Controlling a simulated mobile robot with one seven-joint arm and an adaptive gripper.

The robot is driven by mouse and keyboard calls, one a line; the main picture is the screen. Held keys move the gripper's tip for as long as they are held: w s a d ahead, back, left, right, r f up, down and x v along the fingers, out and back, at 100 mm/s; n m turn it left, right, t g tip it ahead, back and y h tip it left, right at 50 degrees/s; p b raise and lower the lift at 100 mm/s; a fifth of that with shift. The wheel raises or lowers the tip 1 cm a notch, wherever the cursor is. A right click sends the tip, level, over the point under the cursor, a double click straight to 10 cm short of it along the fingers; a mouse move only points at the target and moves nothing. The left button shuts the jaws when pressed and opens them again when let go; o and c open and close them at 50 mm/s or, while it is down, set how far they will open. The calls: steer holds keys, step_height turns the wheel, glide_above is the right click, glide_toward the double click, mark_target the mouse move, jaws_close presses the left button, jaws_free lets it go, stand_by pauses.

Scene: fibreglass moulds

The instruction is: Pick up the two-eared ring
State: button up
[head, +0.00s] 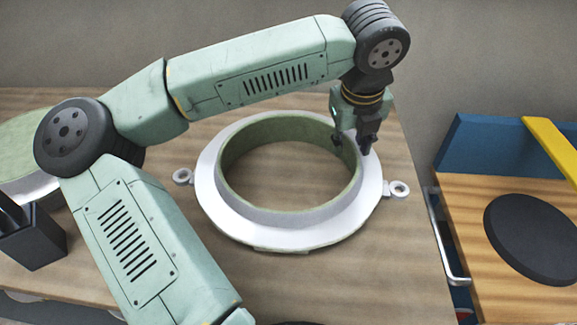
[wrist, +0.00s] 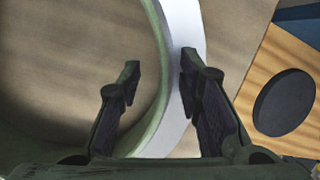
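The two-eared ring (head: 225,220) lies flat on the wooden table. It has a wide white flange, a raised round wall that is green inside, and a small eyelet ear at the left (head: 183,177) and right (head: 399,188). My gripper (head: 356,150) points down at the ring's far right wall. In the wrist view my gripper (wrist: 160,72) is open, with one finger on the inner side of the green wall (wrist: 160,110) and the other on the outer side, over the white flange. I cannot tell whether either finger touches the wall.
A dark block with slots (head: 35,238) and a green-topped round piece (head: 25,140) stand at the left.

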jaws_close()
steer(key=shift+r, duration=0.1)
stand_by(0.8)
